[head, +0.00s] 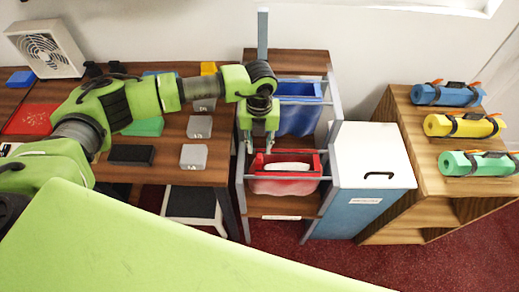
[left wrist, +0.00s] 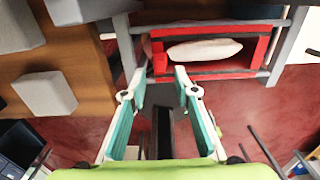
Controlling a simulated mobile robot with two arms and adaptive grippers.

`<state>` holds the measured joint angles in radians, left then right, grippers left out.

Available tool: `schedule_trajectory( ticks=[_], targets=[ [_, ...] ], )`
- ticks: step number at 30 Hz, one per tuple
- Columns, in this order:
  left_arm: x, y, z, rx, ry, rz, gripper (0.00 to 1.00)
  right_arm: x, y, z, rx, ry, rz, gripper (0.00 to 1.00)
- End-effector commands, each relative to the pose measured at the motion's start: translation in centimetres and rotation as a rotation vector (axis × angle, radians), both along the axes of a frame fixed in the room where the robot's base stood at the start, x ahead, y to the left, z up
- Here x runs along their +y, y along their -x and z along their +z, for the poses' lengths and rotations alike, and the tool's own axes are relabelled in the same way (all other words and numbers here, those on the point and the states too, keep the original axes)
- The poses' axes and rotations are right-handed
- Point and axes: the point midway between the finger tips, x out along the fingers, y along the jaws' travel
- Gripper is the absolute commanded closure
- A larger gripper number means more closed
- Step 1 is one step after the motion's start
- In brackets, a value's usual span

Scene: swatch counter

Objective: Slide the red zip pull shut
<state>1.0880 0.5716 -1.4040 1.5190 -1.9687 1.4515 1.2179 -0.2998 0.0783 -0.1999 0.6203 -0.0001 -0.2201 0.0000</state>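A red-rimmed pouch (head: 301,158) hangs from rails in the narrow rack. Its mouth is open and a white padded item (head: 288,166) shows inside. In the left wrist view the pouch's red rim (left wrist: 205,72) and the white item (left wrist: 205,50) are ahead of the fingers. My left gripper (head: 260,148) points down at the pouch's left end. In the left wrist view its fingers (left wrist: 159,75) are apart with nothing between them. A small dark red piece (left wrist: 146,47) shows near the left fingertip; I cannot tell whether it is the zip pull. My right gripper is not in view.
A blue pouch (head: 299,108) hangs behind the red one. A white-topped cabinet (head: 372,157) stands to the right, then a wooden shelf (head: 405,135) with rolled mats. The left table (head: 175,165) holds grey blocks (head: 193,157) and a black block (head: 131,155). The rack's metal rails border the pouches.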

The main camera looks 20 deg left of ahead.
Motion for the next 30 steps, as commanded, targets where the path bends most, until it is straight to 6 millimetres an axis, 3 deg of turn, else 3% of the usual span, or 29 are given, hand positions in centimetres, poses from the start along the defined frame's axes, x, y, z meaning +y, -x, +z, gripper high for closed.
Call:
schedule_trajectory(
  ticks=[3,9,19,23,30],
  targets=[
    [0.0,0.1,-1.9,0.002,0.000,0.001,0.72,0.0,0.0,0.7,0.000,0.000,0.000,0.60],
    [0.0,0.0,-3.9,0.000,0.001,0.000,0.72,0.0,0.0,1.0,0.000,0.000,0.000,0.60],
    [-0.1,0.0,-4.3,-0.002,0.002,-0.001,0.72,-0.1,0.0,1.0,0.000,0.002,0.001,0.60],
    [-0.1,0.0,-4.3,-0.002,0.002,-0.001,1.00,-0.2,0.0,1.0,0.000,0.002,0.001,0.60],
    [-0.3,-0.1,-4.3,-0.002,0.003,-0.001,1.00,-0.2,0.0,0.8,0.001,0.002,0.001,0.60]
  ],
)
